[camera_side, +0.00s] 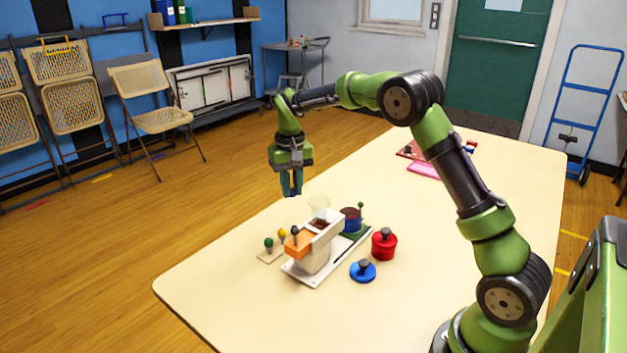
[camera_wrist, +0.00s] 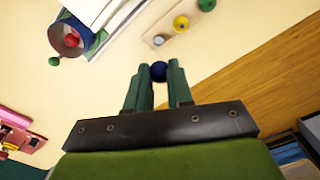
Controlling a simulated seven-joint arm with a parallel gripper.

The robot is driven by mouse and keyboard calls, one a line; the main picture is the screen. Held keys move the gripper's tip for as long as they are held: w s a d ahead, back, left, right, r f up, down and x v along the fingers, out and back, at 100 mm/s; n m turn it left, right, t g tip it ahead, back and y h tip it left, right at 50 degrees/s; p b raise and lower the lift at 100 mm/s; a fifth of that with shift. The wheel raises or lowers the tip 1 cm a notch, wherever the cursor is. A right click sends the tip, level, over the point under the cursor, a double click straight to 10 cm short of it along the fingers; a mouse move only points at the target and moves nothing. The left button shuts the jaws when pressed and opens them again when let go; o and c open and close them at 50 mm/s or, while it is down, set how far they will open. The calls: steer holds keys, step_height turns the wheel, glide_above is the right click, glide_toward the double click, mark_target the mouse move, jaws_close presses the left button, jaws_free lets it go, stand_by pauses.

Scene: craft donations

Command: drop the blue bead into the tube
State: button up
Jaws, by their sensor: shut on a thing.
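The wrist view shows a round opening (camera_wrist: 66,37) with something red inside; I cannot tell which container this is.
A red knobbed piece (camera_side: 384,245) and a blue knobbed disc (camera_side: 363,271) stand right of the stand. The table's front is clear.

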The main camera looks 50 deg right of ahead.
steer(key=s+a+r, duration=0.2)
steer(key=s+r, duration=0.4)
steer(key=r, duration=0.2)
steer(key=shift+s+a+f, duration=0.15)
steer(key=shift+s+f, duration=0.25)
steer(key=shift+s, duration=0.35)
steer(key=shift+s+a+f, duration=0.15)
steer(key=shift+s+f, duration=0.3)
steer(key=shift+s, duration=0.3)
steer(key=shift+s+a+f, duration=0.15)
steer(key=shift+s+f, duration=0.25)
steer(key=shift+s, duration=0.35)
steer(key=shift+f, duration=0.2)
steer(key=shift+f, duration=0.45)
steer(key=o, duration=0.9)
